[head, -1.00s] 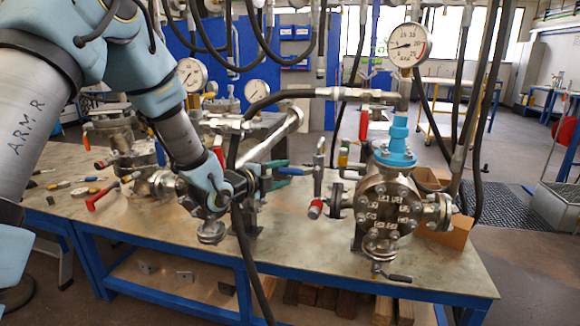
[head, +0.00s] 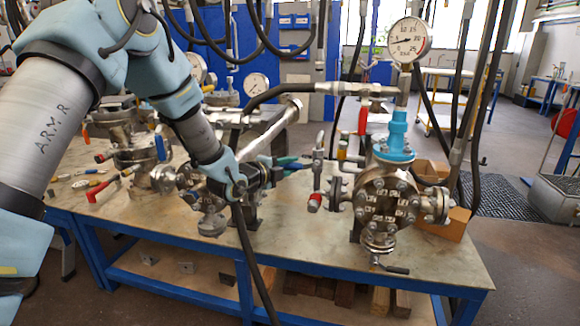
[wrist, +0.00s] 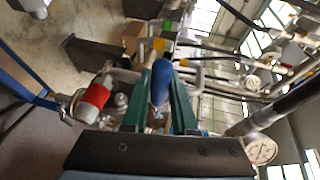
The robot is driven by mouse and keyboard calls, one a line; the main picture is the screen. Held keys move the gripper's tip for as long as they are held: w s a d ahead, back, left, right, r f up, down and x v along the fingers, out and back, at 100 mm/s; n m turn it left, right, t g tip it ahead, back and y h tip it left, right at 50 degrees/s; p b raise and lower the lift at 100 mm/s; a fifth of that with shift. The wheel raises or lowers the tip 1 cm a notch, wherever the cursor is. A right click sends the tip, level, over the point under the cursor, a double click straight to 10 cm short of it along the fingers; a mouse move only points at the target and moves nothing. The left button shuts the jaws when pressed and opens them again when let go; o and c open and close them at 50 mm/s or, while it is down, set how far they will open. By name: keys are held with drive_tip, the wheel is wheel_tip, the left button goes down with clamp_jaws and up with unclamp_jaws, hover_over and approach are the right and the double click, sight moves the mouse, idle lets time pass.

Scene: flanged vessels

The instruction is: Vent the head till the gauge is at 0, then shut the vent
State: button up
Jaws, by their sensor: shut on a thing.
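My gripper (head: 298,163) has green fingers and reaches right toward the flanged vessel (head: 388,200). In the wrist view its fingers (wrist: 161,95) are shut on a blue handle (wrist: 161,80), which lies between them; the valve under it is mostly hidden. A round gauge (head: 408,40) stands on a pipe above the vessel, marked up to about 25. Its needle is too small to read surely. A dial also shows at lower right in the wrist view (wrist: 262,150), too blurred to read. The vessel has a bright blue fitting (head: 397,138) on top.
A red lever (head: 362,121) hangs on the pipe left of the gauge; a red-tipped handle (head: 315,202) sits beside the vessel. Black hoses hang around the arm.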

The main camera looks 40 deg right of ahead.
clamp_jaws()
drive_tip(key=shift+b, duration=0.3)
idle(0.8)
drive_tip(key=m+b, duration=0.1)
drive_tip(key=b, duration=0.1)
drive_tip(key=r+m+y+b, duration=0.1)
drive_tip(key=b, duration=0.2)
drive_tip(key=r+m+t+y+b, duration=0.1)
drive_tip(key=b, duration=0.2)
drive_tip(key=shift+s+d+r+m, duration=0.2)
drive_tip(key=shift+s+d+m, duration=0.05)
drive_tip(key=shift+s+m, duration=0.15)
drive_tip(key=r+m+t+y+b, duration=0.1)
drive_tip(key=b, duration=0.3)
drive_tip(key=s+d+r+m+b, duration=0.1)
drive_tip(key=m+b, duration=0.1)
drive_tip(key=b, duration=0.3)
drive_tip(key=shift+s+t+y, duration=0.2)
drive_tip(key=shift+t+y, duration=0.2)
drive_tip(key=shift+s+d+r+m+t+y+b, duration=0.4)
drive_tip(key=shift+s+m+t+b, duration=0.35)
drive_tip(key=shift+b, duration=0.45)
drive_tip(key=shift+s+d+r+m+t+y+b, duration=0.35)
drive_tip(key=shift+s+r+m+t+b, duration=0.15)
drive_tip(key=shift+m+b, duration=0.65)
drive_tip(key=shift+s+d+r+m+t+y+b, duration=0.4)
drive_tip(key=shift+s+m+t+b, duration=0.3)
drive_tip(key=shift+b, duration=0.6)
